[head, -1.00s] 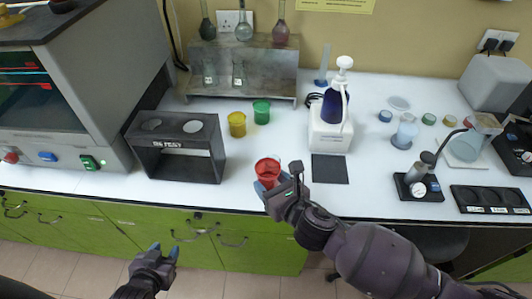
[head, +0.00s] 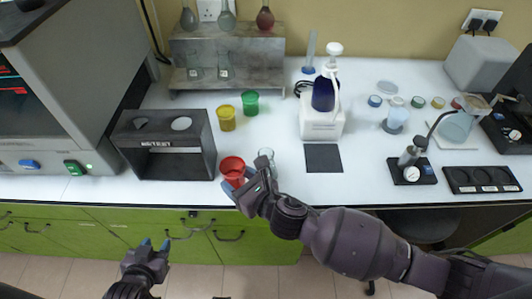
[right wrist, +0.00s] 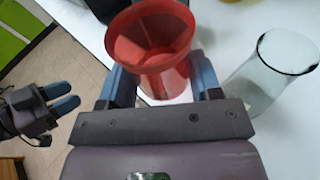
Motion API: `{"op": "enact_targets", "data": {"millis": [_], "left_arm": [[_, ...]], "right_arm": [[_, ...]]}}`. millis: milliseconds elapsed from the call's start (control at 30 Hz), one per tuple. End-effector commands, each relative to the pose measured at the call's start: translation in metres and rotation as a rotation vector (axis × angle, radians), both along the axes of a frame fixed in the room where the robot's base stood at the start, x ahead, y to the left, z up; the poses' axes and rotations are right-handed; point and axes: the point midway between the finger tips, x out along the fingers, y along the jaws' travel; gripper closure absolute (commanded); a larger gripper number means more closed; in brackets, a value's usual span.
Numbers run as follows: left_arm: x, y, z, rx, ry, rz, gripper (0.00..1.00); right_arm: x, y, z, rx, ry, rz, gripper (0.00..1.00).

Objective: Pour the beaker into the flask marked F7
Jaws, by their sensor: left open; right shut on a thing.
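My right gripper (head: 240,188) is shut on a red cup-shaped beaker (head: 232,167) near the bench's front edge; it also shows upright between the fingers in the right wrist view (right wrist: 150,45). A clear glass beaker (head: 265,158) stands just right of it, larger in the right wrist view (right wrist: 275,70). I cannot read any F7 mark. My left gripper (head: 153,247) is open and empty, low in front of the green drawers.
Yellow (head: 227,119) and green (head: 250,103) cups stand behind the red one. A dark open-fronted box (head: 165,150) is close on its left. A white device with a dark bottle (head: 322,115) stands to the right, behind a dark square pad (head: 323,158).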

Motion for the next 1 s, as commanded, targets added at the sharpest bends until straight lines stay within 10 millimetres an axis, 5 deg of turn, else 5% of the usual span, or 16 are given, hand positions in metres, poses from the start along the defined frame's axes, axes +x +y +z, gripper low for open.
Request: {"op": "enact_targets", "data": {"millis": [533, 767, 1000], "left_arm": [[0.007, -0.002, -0.017, -0.001, -0.017, -0.004, 0.57], [0.011, -0.002, 0.006, 0.0, -0.028, -0.005, 0.57], [0.007, -0.001, -0.015, 0.0, -0.018, -0.003, 0.57]], "right_arm": [[0.012, -0.016, 0.009, 0.249, 0.188, 0.0, 0.91], [0.018, -0.025, 0.053, 0.367, 0.279, 0.001, 0.91], [0.026, -0.035, 0.053, 0.49, 0.373, -0.001, 0.91]]}}
